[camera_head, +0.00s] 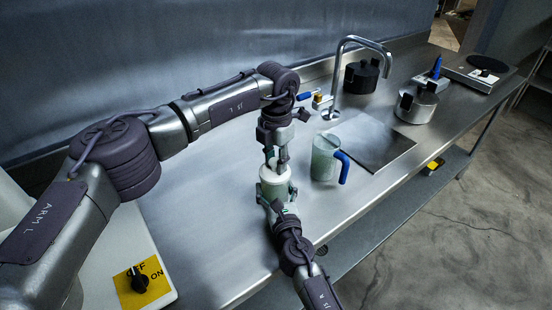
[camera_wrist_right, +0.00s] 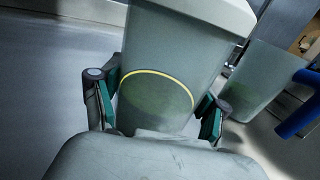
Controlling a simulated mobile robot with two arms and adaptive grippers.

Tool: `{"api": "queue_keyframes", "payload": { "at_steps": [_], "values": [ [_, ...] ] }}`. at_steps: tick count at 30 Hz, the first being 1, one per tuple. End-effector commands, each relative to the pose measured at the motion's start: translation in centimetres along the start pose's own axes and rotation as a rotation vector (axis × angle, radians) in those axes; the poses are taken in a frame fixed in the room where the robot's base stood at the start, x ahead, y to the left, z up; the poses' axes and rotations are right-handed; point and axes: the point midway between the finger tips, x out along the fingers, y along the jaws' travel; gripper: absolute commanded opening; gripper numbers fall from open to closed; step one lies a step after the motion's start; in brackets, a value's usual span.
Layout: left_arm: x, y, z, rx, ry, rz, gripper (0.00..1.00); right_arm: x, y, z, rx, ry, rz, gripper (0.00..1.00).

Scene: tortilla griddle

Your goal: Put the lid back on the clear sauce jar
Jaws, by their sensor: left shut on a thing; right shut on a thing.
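The clear sauce jar (camera_head: 273,190) stands on the steel counter, greenish and see-through. In the right wrist view the jar (camera_wrist_right: 160,65) fills the middle, with a yellow ring mark and green sauce low inside. The white lid (camera_head: 269,172) is at the jar's mouth; its pale edge (camera_wrist_right: 205,10) shows at the top of the wrist view. I see no clear gap, but cannot tell if it is fully seated. My left gripper (camera_head: 277,164) is shut on the lid from above. My right gripper (camera_wrist_right: 155,100) is shut around the jar's sides.
A clear jug (camera_head: 324,160) with a blue handle stands close to the right of the jar. Pots (camera_head: 416,104) and a hotplate (camera_head: 480,72) stand farther right. The counter left of the jar is clear.

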Motion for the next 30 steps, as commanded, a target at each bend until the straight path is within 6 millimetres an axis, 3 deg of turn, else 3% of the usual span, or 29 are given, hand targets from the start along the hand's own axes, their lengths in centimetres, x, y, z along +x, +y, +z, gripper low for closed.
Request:
{"api": "queue_keyframes", "payload": {
  "at_steps": [10,11,15,25,30],
  "values": [
    [0.7,0.0,0.0,0.0,0.001,0.0,0.08,0.0,0.0,0.1,0.0,-0.001,0.0,0.11],
    [0.7,0.0,0.0,0.0,0.001,0.0,0.34,0.0,0.0,0.1,0.0,-0.001,0.0,0.11],
    [0.7,0.0,0.0,0.0,0.001,0.0,0.58,0.0,0.0,0.1,0.0,-0.001,0.0,0.11],
    [0.5,0.0,0.0,0.0,0.0,0.0,0.59,0.0,0.0,0.1,0.0,-0.001,0.0,0.11],
    [-1.4,0.0,0.1,0.0,-0.003,0.001,0.59,0.0,0.0,0.1,0.0,-0.001,0.0,0.11]
  ]
}}
